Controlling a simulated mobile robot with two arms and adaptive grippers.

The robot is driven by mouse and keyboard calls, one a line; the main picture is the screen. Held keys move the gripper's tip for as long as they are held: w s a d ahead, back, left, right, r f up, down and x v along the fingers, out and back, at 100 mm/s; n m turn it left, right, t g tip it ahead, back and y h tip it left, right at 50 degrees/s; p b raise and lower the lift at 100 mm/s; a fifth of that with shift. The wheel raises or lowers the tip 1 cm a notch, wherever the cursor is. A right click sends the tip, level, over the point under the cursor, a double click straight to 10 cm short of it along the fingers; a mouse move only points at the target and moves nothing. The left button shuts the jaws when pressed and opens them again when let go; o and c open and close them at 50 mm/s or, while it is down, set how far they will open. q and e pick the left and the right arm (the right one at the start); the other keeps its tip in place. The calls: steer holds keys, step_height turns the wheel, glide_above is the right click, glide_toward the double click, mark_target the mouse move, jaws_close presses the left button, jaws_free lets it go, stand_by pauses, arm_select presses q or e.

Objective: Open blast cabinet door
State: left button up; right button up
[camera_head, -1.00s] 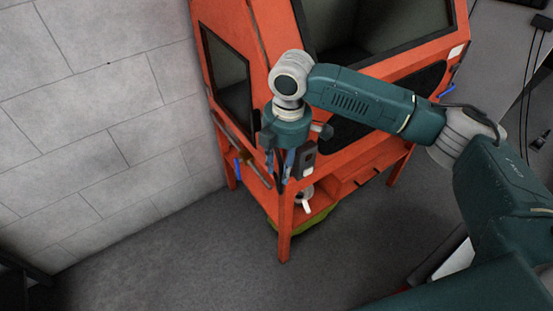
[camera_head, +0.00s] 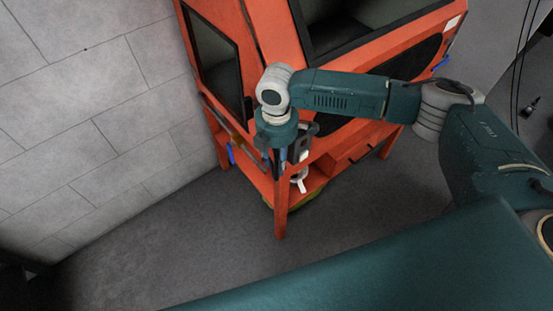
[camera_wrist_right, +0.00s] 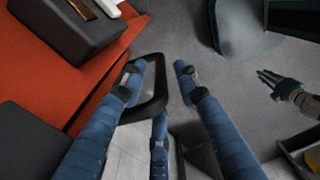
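The orange blast cabinet (camera_head: 290,55) stands at the upper middle of the head view. Its left side has a dark-framed window panel (camera_head: 216,62). My right gripper (camera_head: 281,172) points down at the cabinet's near corner. In the right wrist view its blue fingers (camera_wrist_right: 158,78) are spread open. A black loop handle (camera_wrist_right: 159,85) shows between them; the left finger overlaps it, and the right finger is apart from it. I cannot tell whether they touch. My left gripper seems to show small at the right of the wrist view (camera_wrist_right: 284,88); its opening is unclear.
A grey block wall (camera_head: 90,110) is left of the cabinet. Open grey floor (camera_head: 160,255) lies in front. Blue-handled items (camera_head: 231,154) hang at the cabinet's left side.

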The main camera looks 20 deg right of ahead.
steer(key=shift+f, duration=0.5)
jaws_close()
arm_select(q)
steer(key=shift+w+r, duration=0.15)
steer(key=shift+w, duration=0.25)
